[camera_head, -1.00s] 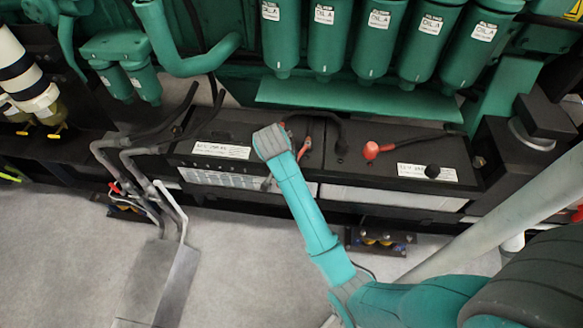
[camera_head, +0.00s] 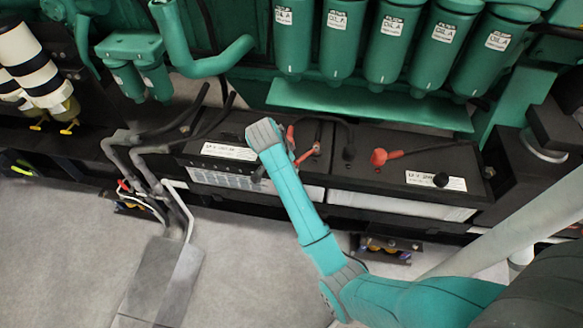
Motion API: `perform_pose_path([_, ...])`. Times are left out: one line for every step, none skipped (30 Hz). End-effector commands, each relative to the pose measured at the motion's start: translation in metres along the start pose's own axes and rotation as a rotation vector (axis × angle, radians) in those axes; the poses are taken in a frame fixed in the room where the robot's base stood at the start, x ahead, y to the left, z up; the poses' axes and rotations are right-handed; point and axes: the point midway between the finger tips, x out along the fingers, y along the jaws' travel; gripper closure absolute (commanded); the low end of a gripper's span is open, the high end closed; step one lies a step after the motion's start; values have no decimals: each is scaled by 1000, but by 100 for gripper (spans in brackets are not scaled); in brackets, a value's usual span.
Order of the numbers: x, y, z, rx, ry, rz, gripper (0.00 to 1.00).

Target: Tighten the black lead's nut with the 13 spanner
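Two black batteries sit side by side under the green filters, the left battery (camera_head: 215,133) and the right battery (camera_head: 405,166). A black lead (camera_head: 343,132) arches over the gap between them, and its end meets the right battery's top. I cannot make out its nut. My arm's grey wrist end is over the left battery and covers part of its top. A small dark piece, perhaps part of my gripper (camera_head: 258,173), shows below the wrist at the battery's front edge. Whether it is open or holds anything cannot be seen. I cannot make out the 13 spanner.
Red leads (camera_head: 308,153) lie close to the right of my wrist. Grey pipes (camera_head: 150,165) stand at left. The green filters (camera_head: 390,45) hang above the back.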

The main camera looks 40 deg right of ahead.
Motion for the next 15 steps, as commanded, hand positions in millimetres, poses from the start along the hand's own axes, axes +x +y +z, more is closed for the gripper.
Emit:
perform_pose_path([-1, -6, -1, 21, 2, 4, 100])
perform_pose_path([-1, -7, -1, 35, 2, 10, 100])
perform_pose_path([-1, -9, -1, 49, 2, 16, 100])
perform_pose_path([-1, -10, -1, 59, 2, 19, 100])
perform_pose_path([-1, -11, -1, 65, 3, 22, 100])
perform_pose_path([-1, -12, -1, 71, 3, 25, 100])
perform_pose_path([-1, -12, -1, 73, 3, 26, 100])
perform_pose_path([-1, -12, -1, 74, 3, 26, 100])
perform_pose_path([-1, -12, -1, 74, 3, 26, 100])
perform_pose_path([-1, -11, -1, 74, 3, 26, 100])
perform_pose_path([-1, -11, -1, 74, 3, 26, 100])
perform_pose_path([-1, -11, -1, 74, 3, 26, 100])
perform_pose_path([-1, -11, -1, 74, 3, 26, 100])
perform_pose_path([-1, -12, -1, 74, 3, 26, 100])
perform_pose_path([-1, -12, -1, 78, 3, 28, 100])
